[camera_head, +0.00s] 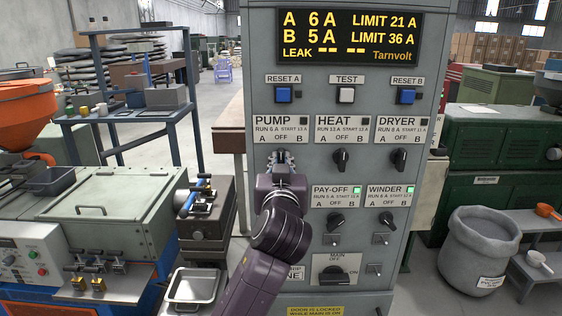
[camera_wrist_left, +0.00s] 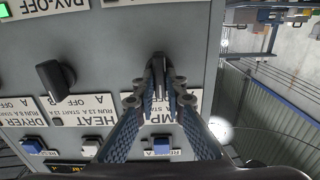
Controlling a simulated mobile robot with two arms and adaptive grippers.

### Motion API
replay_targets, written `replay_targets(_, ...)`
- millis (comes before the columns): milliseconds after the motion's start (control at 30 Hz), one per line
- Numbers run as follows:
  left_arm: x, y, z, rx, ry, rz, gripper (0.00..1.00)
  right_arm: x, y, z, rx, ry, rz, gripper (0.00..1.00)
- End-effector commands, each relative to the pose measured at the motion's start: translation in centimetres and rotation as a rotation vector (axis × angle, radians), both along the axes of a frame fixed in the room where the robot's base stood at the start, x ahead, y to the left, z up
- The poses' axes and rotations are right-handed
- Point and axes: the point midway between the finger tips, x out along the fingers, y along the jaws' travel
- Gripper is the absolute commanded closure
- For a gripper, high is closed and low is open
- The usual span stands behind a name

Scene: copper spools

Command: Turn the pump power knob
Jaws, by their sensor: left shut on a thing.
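The pump label plate (camera_head: 280,129) is on the grey control panel (camera_head: 292,60), at the upper left of the knob rows. My left gripper (camera_head: 281,157) is at the pump knob position just under that plate and hides the knob in the head view. In the left wrist view, which is upside down, the left gripper (camera_wrist_left: 157,78) has its fingertips closed on the dark pump knob (camera_wrist_left: 157,60). The knob's exact pointer direction is hidden by the fingers. My right gripper is not in view.
The heat knob (camera_head: 340,160) and dryer knob (camera_head: 399,159) are to the right on the panel. The pay-off knob (camera_head: 336,221), winder knob (camera_head: 387,221) and main switch (camera_head: 333,275) are below. A grey machine (camera_head: 110,205) stands to the left.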

Motion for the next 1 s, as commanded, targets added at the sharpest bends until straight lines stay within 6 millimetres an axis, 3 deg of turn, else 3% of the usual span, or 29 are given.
replay_targets(100, 0.0, 0.0, 0.0, 0.019, 0.002, 0.000, 1.00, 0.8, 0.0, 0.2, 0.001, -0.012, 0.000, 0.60)
replay_targets(367, 0.1, 0.0, 0.1, 0.145, 0.002, 0.002, 1.00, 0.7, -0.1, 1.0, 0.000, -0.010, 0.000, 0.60)
replay_targets(1000, 0.1, -0.3, -0.1, 0.651, 0.003, 0.002, 1.00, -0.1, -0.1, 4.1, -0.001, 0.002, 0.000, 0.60)
